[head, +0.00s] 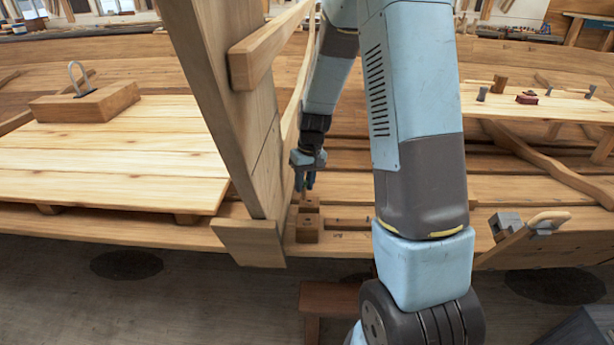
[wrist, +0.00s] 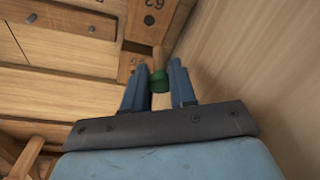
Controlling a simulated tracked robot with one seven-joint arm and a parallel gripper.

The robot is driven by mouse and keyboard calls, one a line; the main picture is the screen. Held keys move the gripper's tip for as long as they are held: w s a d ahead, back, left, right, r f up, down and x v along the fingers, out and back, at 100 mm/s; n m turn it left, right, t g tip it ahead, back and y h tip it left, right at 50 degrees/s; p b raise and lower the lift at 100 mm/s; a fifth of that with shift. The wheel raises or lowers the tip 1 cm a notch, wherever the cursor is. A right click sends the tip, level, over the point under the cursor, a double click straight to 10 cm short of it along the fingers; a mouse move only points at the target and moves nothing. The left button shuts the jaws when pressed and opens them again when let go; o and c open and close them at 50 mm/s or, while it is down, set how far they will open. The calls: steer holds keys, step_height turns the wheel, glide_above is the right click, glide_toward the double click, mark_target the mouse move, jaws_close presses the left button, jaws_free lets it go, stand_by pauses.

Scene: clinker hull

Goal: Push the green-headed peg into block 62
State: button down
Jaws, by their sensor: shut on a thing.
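My gripper (wrist: 160,82) is shut on the green-headed peg (wrist: 159,80), whose green head sits between the blue fingers. The peg's pale wooden shaft points away from the gripper toward the blocks. Block 62 (wrist: 135,28) is at the top of the wrist view, its number upside down, with a dark hole that shows uncovered. A second block (wrist: 131,66) lies nearer, partly hidden by a finger and the peg. In the head view my gripper (head: 306,181) is low, just above small wooden blocks (head: 307,228) beside the upright timber; the peg is hard to make out there.
A broad upright timber (head: 225,100) stands close to the left of my gripper, and its wooden face (wrist: 245,70) fills the right of the wrist view. A plank platform (head: 110,160) with a shackled block is at left. A bench with tools (head: 540,105) is at right.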

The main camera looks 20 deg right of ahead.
steer(key=shift+s+d+f, duration=0.1)
steer(key=shift+s+f, duration=0.2)
steer(key=shift+f, duration=0.6)
steer(key=shift+s+d+f, duration=0.1)
steer(key=shift+s+f, duration=0.15)
steer(key=shift+f, duration=0.65)
steer(key=shift+s+d+f, duration=0.1)
steer(key=shift+s+f, duration=0.2)
steer(key=shift+f, duration=0.6)
steer(key=shift+s, duration=0.2)
steer(key=shift+s+a+f, duration=0.1)
steer(key=shift+s+f, duration=0.1)
steer(key=shift+f, duration=0.45)
steer(key=shift+s+f, duration=0.15)
steer(key=shift+f, duration=0.45)
steer(key=c, duration=0.8)
jaws_free()
